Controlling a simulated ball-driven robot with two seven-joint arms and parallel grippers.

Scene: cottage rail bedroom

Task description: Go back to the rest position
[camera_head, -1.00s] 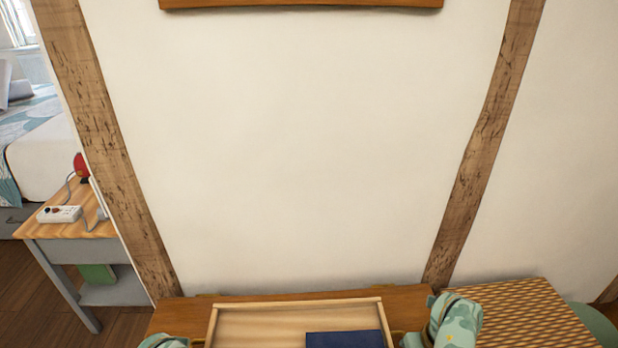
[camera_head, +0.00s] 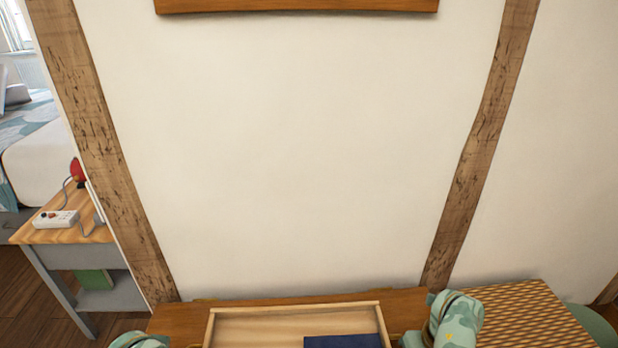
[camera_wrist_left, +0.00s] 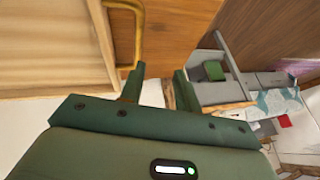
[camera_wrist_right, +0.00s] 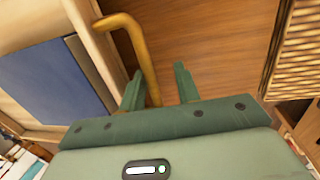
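My left gripper (camera_wrist_left: 158,88) is open and empty in the left wrist view, beside a light wooden tray (camera_wrist_left: 50,85) and its brass-coloured handle (camera_wrist_left: 137,35). My right gripper (camera_wrist_right: 160,85) is also open in the right wrist view. The tray's other handle (camera_wrist_right: 143,50) reaches down to the gap between its fingers; I cannot tell whether they touch. In the head view the tray (camera_head: 300,308) sits on a brown wooden table (camera_head: 180,318), with a dark blue flat object (camera_head: 342,341) inside. Only my pale green arm parts show there, not the fingertips.
A woven-patterned surface (camera_head: 525,315) adjoins the table at right. A small side table (camera_head: 75,238) with a white power strip (camera_head: 55,219) and a red item (camera_head: 78,172) stands at left near a bed (camera_head: 38,160). A white wall closes off the back.

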